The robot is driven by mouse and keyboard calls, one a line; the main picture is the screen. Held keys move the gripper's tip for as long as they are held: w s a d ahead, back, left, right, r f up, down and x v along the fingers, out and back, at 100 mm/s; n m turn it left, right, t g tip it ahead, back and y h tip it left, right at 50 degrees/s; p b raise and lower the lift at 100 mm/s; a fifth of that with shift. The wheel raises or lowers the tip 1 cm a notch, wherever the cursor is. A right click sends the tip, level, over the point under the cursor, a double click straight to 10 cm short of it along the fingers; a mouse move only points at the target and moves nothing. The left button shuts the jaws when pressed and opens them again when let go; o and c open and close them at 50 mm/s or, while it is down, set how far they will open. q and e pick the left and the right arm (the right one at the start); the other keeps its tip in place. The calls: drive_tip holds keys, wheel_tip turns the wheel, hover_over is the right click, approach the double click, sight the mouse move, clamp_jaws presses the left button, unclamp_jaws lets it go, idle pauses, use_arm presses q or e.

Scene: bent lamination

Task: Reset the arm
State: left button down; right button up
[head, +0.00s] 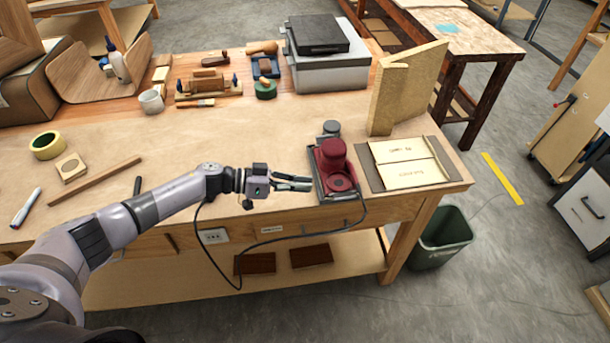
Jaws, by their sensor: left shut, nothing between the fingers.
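My left arm reaches in from the left across the front of the wooden workbench (215,130). My left gripper (309,183) is shut and empty, its fingers pointing right. The fingertips are close to the left side of a red power tool (333,165) standing on a grey base; I cannot tell whether they touch it. A dark cable hangs in a loop below the arm and the bench edge. My right gripper is not in view.
A folder with paper sheets (408,165) lies right of the red tool, with an upright wooden board (404,90) behind. Hand tools and a grey case (327,70) stand at the back. A white mug (151,101) and yellow tape (46,145) are left. A green bin (443,235) stands on the floor.

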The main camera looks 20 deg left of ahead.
use_arm(q)
drive_tip(key=d+r+n+t+y, duration=0.2)
drive_tip(key=d+n+t, duration=0.1)
drive_tip(key=d+t, duration=0.35)
drive_tip(key=s+a+f+n+g+y, duration=0.1)
drive_tip(key=s+a+f+g+y, duration=0.2)
drive_tip(key=s, duration=0.7)
drive_tip(key=s+a+f+n+g+y, duration=0.1)
drive_tip(key=s+a+n+g+y, duration=0.25)
drive_tip(key=s, duration=0.75)
drive_tip(key=s+a+f+g+y, duration=0.2)
drive_tip(key=s+a+y, duration=0.3)
drive_tip(key=s, duration=0.5)
wheel_tip(320, 180, down, 31)
drive_tip(key=s+g+b, duration=0.2)
drive_tip(key=b, duration=0.2)
drive_tip(key=s+a+f+b, duration=0.2)
drive_tip(key=s+f+b, duration=0.1)
drive_tip(key=s+f, duration=1.2)
wheel_tip(320, 180, down, 3)
drive_tip(key=shift+s+f+g+y, duration=0.1)
drive_tip(key=shift+s+g+y, duration=0.25)
drive_tip(key=shift+s+g, duration=0.05)
